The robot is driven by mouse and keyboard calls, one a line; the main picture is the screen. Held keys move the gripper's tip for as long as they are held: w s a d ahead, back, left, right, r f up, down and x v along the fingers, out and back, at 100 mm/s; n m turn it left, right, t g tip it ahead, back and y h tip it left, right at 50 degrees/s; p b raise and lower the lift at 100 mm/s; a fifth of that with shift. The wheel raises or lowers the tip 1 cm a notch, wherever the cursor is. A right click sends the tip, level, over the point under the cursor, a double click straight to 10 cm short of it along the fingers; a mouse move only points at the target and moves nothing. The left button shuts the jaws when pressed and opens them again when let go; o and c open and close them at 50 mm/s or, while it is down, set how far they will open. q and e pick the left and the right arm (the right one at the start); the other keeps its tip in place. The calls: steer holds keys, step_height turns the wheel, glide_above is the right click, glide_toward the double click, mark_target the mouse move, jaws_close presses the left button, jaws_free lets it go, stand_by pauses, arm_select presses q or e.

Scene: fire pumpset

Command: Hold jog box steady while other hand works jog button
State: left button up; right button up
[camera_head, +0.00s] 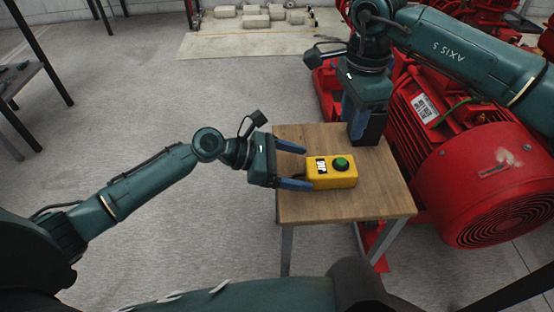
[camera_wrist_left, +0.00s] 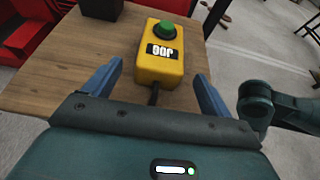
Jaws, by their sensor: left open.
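The yellow jog box (camera_head: 331,178) lies on the small wooden table, with a green jog button (camera_head: 341,163) on top and a "JOG" label. In the left wrist view, the jog box (camera_wrist_left: 160,68) sits ahead of my left gripper (camera_wrist_left: 158,72), its cable end toward me. My left gripper (camera_head: 308,168) is open, with its blue fingers spread at the box's left end; no firm grip shows. My right gripper (camera_head: 366,128) points down near the table's back edge, behind the button and apart from it. A dark block shows at its lower end; its fingertips are not clear.
The wooden table (camera_head: 308,208) has bare top in front of the box. A large red motor (camera_head: 475,180) stands close on its right. A dark shelf (camera_head: 20,80) is at far left. Open grey floor (camera_head: 150,120) lies to the left.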

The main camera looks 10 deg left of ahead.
mark_target(324, 172)
arm_select(q)
steer(key=x, duration=0.7)
steer(key=shift+d, duration=0.1)
steer(key=shift+c, duration=0.2)
steer(key=c, duration=1.2)
arm_select(e)
jaws_close()
stand_by(1.2)
